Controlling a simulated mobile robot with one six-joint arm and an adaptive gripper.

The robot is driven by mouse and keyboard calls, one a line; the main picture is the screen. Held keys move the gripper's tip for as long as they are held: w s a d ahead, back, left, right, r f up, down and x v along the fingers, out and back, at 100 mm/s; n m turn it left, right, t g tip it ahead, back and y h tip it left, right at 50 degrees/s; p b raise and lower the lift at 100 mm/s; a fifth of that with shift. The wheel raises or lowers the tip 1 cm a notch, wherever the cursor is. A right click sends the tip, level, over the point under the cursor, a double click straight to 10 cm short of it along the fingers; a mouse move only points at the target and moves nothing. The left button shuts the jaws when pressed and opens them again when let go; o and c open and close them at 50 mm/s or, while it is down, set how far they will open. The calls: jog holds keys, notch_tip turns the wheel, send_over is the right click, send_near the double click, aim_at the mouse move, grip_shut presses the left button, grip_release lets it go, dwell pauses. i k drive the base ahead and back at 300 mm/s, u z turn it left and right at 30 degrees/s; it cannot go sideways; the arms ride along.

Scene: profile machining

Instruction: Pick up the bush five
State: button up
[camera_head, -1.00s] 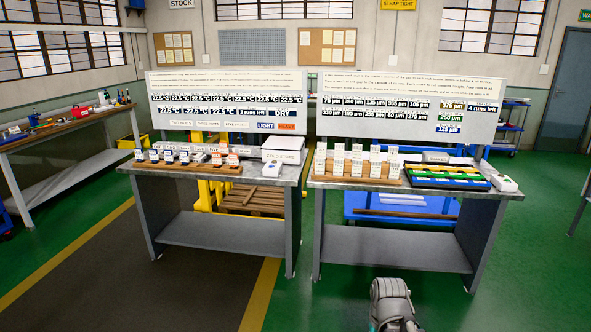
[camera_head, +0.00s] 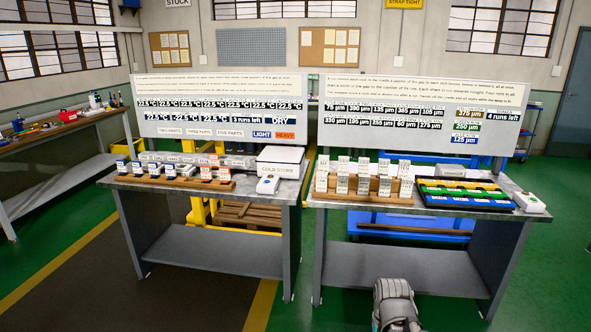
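I cannot tell which part is bush five; the labels on the parts are too small to read. On the left table, a wooden rack (camera_head: 218,185) holds a row of small parts with white, blue and orange labels. On the right table, a wooden stand (camera_head: 345,198) holds several upright white label cards in two rows. Any bushes beside those cards are too small to make out. My gripper is not in view; only a grey part of my arm shows at the bottom, in front of the right table.
A white box marked COLD STORE (camera_head: 278,170) and a small white device (camera_head: 268,185) stand on the left table. A black tray (camera_head: 465,206) with yellow, green and blue strips and another white device (camera_head: 529,203) are on the right table. A narrow gap separates the tables.

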aim_at(214, 159)
jog(key=u, duration=0.1)
jog(key=i, duration=1.5)
jog(key=u, duration=0.3)
jog(key=i, duration=1.85)
jog(key=u, duration=0.2)
